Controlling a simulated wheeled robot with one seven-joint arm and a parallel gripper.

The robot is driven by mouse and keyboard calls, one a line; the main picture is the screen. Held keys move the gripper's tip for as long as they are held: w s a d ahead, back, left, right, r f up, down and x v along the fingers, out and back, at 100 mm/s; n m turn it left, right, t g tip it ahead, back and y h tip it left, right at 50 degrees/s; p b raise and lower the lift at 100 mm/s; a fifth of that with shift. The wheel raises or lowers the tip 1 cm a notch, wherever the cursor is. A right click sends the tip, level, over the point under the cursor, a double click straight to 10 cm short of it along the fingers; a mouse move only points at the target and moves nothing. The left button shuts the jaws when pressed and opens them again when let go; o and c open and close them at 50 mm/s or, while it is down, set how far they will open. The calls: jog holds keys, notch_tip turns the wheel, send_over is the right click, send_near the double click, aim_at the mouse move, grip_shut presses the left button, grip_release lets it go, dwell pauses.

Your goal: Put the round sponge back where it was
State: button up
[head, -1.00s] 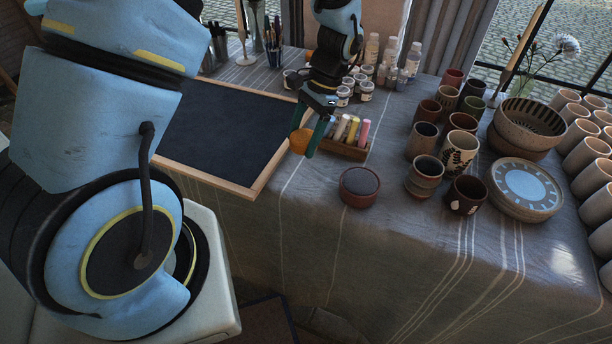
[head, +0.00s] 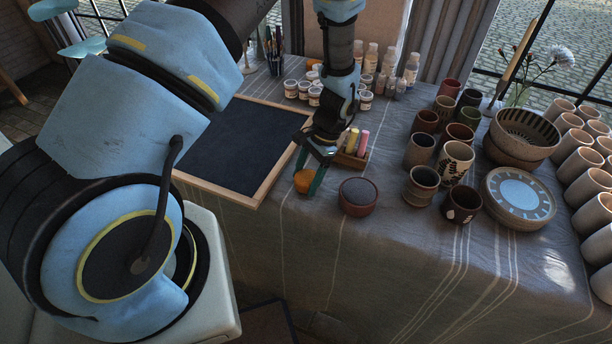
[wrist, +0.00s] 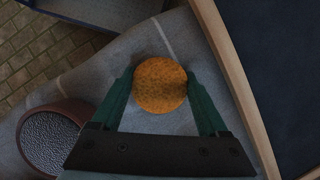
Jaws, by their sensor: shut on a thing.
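The round orange sponge (head: 303,182) is between the green fingers of my gripper (head: 312,178). In the wrist view the sponge (wrist: 160,85) sits between both fingertips of the gripper (wrist: 161,88), which is shut on it. The sponge is just left of a round reddish-brown dish (head: 358,197) with a dark top, near the table's front edge. The dish also shows at the left of the wrist view (wrist: 50,138). I cannot tell whether the sponge touches the cloth. My wrist hides part of the chalk box behind it.
A wood-framed blackboard (head: 243,140) lies to the left of the gripper. A chalk box (head: 352,160) is just behind it. Several cups (head: 421,150) and a plate stack (head: 518,197) stand to the right. The grey cloth (head: 400,250) in front is clear.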

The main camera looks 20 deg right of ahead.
jog(key=shift+f, duration=0.25)
jog(key=o, duration=1.2)
jog(key=shift+r, duration=0.1)
jog(key=b+v, duration=0.4)
jog(key=v, duration=0.8)
jog(key=shift+r, duration=0.2)
jog(key=w+a+r+n+h, duration=0.2)
jog(key=a+r+n, duration=0.2)
jog(key=a, duration=0.4)
jog(key=w+a+r+n+h, duration=0.1)
jog(key=w+a+r+n, duration=0.2)
jog(key=a, duration=0.5)
jog(key=s+a+r+n+t, duration=0.1)
jog(key=s+a+r+n, duration=0.1)
jog(key=a, duration=0.5)
jog(key=s+a+r+n+t+h, duration=0.1)
jog(key=s+a+r+n, duration=0.1)
jog(key=a+n, duration=0.3)
jog(key=shift+s+a+r+t+h, duration=0.3)
jog(key=shift+s+a, duration=0.1)
jog(key=shift+a, duration=0.5)
